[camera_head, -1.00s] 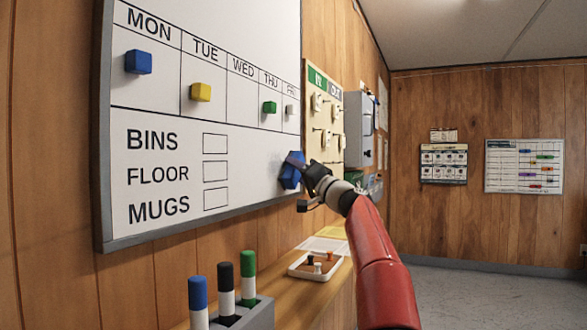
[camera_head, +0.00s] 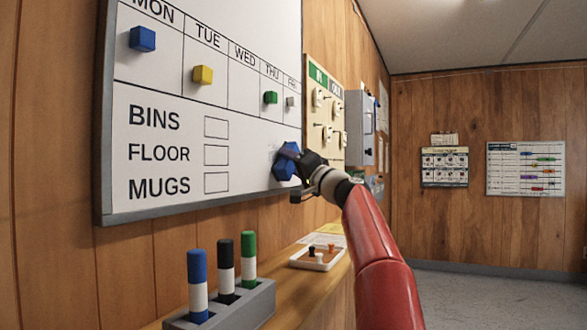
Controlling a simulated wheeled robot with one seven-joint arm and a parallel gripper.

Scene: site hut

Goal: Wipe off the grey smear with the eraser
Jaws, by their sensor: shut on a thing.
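My gripper (camera_head: 299,176) is at the lower right of the whiteboard (camera_head: 262,140), on the end of my red arm. It is shut on the blue eraser (camera_head: 284,166), which is held at the board's face, to the right of the task words and boxes. I cannot tell whether the eraser touches the board. No grey smear shows on the visible board; the eraser and gripper hide the patch behind them.
Blue, yellow, green and grey magnets (camera_head: 203,75) sit under the day names. A grey holder (camera_head: 232,303) with blue, black and green markers stands on the wooden ledge below. A small tray (camera_head: 316,258) with pegs lies further along. A hook board (camera_head: 325,120) hangs beyond the whiteboard.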

